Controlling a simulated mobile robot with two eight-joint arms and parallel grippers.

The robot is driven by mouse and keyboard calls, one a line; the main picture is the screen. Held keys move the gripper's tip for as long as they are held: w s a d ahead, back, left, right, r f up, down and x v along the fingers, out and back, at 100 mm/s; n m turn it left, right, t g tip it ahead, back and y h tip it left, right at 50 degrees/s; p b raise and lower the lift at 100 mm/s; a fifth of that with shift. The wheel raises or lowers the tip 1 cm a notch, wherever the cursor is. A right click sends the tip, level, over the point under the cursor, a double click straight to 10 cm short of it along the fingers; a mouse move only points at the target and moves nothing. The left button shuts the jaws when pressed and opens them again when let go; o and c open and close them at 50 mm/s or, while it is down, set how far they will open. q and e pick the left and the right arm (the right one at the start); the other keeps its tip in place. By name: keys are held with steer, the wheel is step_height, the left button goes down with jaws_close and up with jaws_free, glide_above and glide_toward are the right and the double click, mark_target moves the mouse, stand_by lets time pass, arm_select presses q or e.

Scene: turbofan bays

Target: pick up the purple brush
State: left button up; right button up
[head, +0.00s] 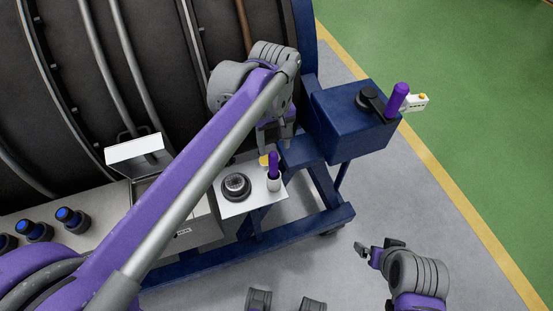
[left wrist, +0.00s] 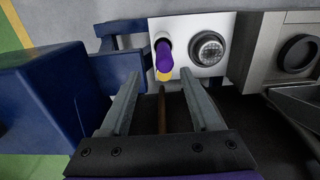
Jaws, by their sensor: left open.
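The purple brush (head: 273,160) stands upright in a small white cup (head: 274,184) on a white shelf plate. In the left wrist view the brush (left wrist: 163,56) shows its purple end, with a yellow thing beside it. My left gripper (head: 275,140) is just above and behind the brush in the head view. Its fingers (left wrist: 160,74) are apart, with nothing between them, and the brush lies beyond their tips. My right gripper (head: 376,252) is low at the right, away from the brush; its jaw opening is unclear.
A dark round knurled part (head: 236,186) sits beside the cup. A blue box (head: 345,118) with a black knob and purple upright handle (head: 397,98) stands to the right. An open grey case (head: 180,205) stands left. Grey floor is clear at right.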

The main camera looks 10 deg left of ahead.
mark_target(274, 169)
arm_select(q)
steer(key=f, duration=0.2)
steer(key=s+f, duration=0.1)
steer(key=shift+f, duration=0.35)
steer(key=shift+w+f, duration=0.1)
steer(key=shift+f, duration=0.5)
steer(key=f, duration=0.3)
steer(key=shift+s+f+b, duration=0.25)
steer(key=shift+f+b, duration=0.05)
steer(key=shift+b, duration=0.1)
steer(key=shift+f, duration=0.55)
jaws_close()
